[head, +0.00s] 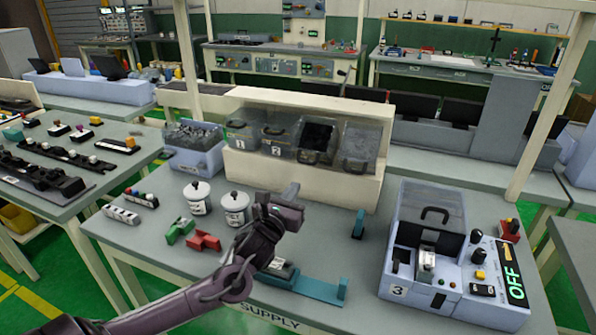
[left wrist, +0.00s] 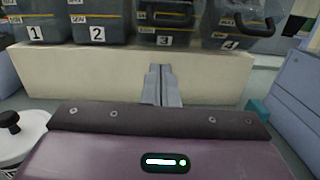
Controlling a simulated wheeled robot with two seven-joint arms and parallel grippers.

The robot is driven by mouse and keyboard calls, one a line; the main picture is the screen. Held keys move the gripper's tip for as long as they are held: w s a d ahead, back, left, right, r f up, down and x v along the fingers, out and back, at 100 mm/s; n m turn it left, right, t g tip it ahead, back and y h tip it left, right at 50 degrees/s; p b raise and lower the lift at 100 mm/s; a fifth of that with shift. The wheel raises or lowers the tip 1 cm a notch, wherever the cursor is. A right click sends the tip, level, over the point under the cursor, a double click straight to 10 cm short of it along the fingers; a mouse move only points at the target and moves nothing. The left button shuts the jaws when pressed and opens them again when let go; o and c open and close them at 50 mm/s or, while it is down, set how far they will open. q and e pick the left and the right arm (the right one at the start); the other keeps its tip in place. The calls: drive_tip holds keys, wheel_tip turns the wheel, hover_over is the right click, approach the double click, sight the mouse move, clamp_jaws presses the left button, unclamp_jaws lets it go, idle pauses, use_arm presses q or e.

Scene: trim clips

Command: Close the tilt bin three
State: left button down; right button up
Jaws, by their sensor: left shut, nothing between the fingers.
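Tilt bin three (head: 316,135) is third from the left in a cream housing on the supply table. It looks tipped forward and open, with a dark inside and its handle low at the front. Its number 3 face also shows in the left wrist view (left wrist: 163,28). My left gripper (head: 292,190) is shut and empty, in front of the housing and below the bins. In the left wrist view its closed fingers (left wrist: 161,85) point at the cream front below bin three, apart from the bin. My right gripper is not in view.
Bins one (head: 240,132) and two (head: 277,136) look upright; bin four (head: 360,147) also looks tipped forward. White canisters (head: 235,205) and red and green blocks (head: 203,241) are left of my gripper. A numbered control box (head: 425,245) stands at right.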

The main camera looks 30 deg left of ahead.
use_arm(q)
drive_tip(key=w+r, duration=0.1)
drive_tip(key=w+r+p, duration=0.1)
drive_tip(key=w+r, duration=0.1)
drive_tip(key=shift+w+a+p, duration=0.2)
drive_tip(key=shift+a+p, duration=0.1)
drive_tip(key=shift+p, duration=0.05)
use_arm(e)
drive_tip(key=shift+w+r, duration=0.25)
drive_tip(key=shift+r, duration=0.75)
use_arm(q)
drive_tip(key=shift+r, duration=0.1)
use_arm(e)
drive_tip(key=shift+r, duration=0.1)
